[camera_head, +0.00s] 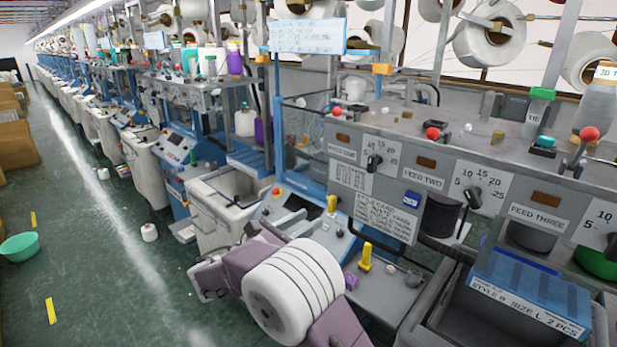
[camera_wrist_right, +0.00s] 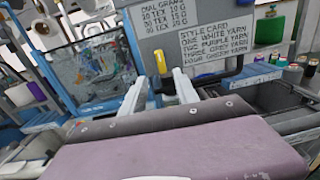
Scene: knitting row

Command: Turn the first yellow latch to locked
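A yellow latch (camera_head: 332,205) stands upright on the blue-edged panel left of the style card. A second yellow latch (camera_head: 365,257) stands nearer, on the grey ledge. My right gripper (camera_head: 272,233) is left of both latches in the head view, its fingers mostly hidden by my white and mauve wrist. In the right wrist view, the two pale fingers of my right gripper (camera_wrist_right: 161,92) are apart and empty. A yellow latch (camera_wrist_right: 160,62) shows beyond them, in line with the gap; no contact shows. My left gripper is not in view.
The style card (camera_head: 385,218) and feed dials (camera_head: 374,163) are on the grey machine front behind the latches. A blue box (camera_head: 530,295) stands at the lower right. Small knobs and a purple block (camera_head: 351,282) lie near the second latch. The aisle floor (camera_head: 110,270) is mostly clear.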

